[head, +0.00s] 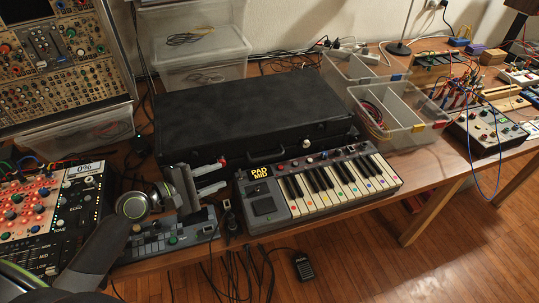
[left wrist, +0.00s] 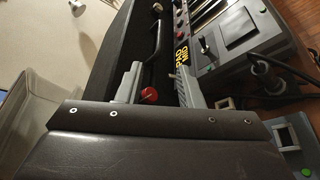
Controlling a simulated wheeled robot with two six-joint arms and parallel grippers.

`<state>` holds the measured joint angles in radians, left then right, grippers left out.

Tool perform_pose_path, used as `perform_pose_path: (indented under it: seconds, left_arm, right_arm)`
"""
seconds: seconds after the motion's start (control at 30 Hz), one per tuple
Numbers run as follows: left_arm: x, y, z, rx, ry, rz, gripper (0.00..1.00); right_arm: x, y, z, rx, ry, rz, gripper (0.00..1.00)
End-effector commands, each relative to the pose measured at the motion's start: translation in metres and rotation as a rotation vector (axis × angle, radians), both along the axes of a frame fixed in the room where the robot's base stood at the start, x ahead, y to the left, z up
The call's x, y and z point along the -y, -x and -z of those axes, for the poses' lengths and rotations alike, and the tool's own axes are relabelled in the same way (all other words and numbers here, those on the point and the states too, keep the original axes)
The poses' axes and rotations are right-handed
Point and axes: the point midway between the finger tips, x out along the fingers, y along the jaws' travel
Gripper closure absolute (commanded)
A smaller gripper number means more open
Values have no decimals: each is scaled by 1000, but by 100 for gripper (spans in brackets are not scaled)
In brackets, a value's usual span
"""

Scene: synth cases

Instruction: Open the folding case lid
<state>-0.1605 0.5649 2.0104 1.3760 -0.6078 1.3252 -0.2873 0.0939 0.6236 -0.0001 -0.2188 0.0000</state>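The black folding case (head: 245,105) lies on the wooden table with its lid down. Its dark front also shows in the left wrist view (left wrist: 112,45), with a black handle along it. My left gripper (head: 224,178) is in front of the case's front left part, its two grey fingers pointing at it. In the left wrist view the fingers (left wrist: 160,80) are apart. A small red knob (left wrist: 148,94) shows between them, close to the left finger; I cannot tell whether they touch. My right gripper is not in view.
A small keyboard (head: 335,185) with coloured dots stands close in front of the case. Clear plastic boxes stand behind it (head: 195,50) and to its right (head: 400,110). A red-lit mixer (head: 35,205) is at the left. Cables hang over the table's front edge.

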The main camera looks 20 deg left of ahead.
Motion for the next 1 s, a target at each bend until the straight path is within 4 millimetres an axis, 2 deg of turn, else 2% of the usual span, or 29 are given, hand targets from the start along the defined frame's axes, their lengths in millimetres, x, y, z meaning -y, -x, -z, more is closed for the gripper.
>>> perform_pose_path:
  seconds: [0.1,0.2,0.53,0.7,1.0]
  left_arm:
    - [11,-14,1,2,7,0,67]
    - [21,-28,5,3,5,1,67]
    - [61,-81,20,1,4,3,67]
    - [80,-106,27,0,2,4,67]
    - [94,-126,33,1,-2,2,67]
  right_arm:
    - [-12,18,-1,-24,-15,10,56]
    - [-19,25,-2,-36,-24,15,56]
    - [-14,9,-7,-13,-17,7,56]
    - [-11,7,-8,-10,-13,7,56]
    - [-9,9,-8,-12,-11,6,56]
